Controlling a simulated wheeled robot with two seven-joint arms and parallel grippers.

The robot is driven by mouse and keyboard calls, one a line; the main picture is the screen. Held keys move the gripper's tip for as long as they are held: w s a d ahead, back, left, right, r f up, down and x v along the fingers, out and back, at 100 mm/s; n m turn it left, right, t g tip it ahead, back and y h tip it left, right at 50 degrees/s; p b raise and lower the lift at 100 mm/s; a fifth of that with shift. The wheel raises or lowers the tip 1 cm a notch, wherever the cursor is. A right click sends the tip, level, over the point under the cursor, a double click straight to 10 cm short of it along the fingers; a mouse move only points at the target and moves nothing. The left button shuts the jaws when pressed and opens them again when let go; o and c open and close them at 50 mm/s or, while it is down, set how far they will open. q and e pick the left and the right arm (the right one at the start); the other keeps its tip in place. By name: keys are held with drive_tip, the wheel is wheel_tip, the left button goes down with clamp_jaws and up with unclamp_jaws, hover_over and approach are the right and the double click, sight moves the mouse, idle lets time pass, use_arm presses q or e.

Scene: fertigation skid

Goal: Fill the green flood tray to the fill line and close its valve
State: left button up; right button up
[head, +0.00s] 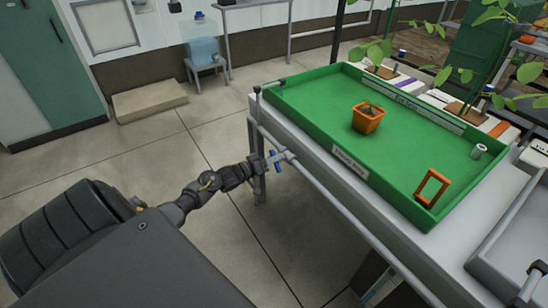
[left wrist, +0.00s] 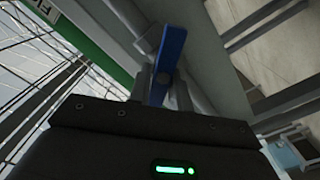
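The green flood tray (head: 330,140) stands on a grey bench, with a label (head: 350,163) on its near wall. Its floor looks plain green; I cannot make out a water surface. An orange frame (head: 432,188) stands at its right end, and I cannot make out a fill line there. A blue valve handle (head: 276,161) sits on the pipe below the tray's near left corner. My left gripper (head: 267,163) is at this handle. In the left wrist view the blue handle (left wrist: 168,55) stands between the fingers (left wrist: 162,92), which appear closed on it. My right gripper is out of view.
An orange pot (head: 367,118) and a small white cylinder (head: 479,151) are in the tray. A grey pipe (head: 330,192) runs along the bench front. A second grey tray (head: 495,262) is at right. Plants stand behind.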

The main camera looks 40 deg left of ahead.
use_arm(q)
drive_tip(key=o, duration=0.4)
drive_tip(key=v, duration=1.1)
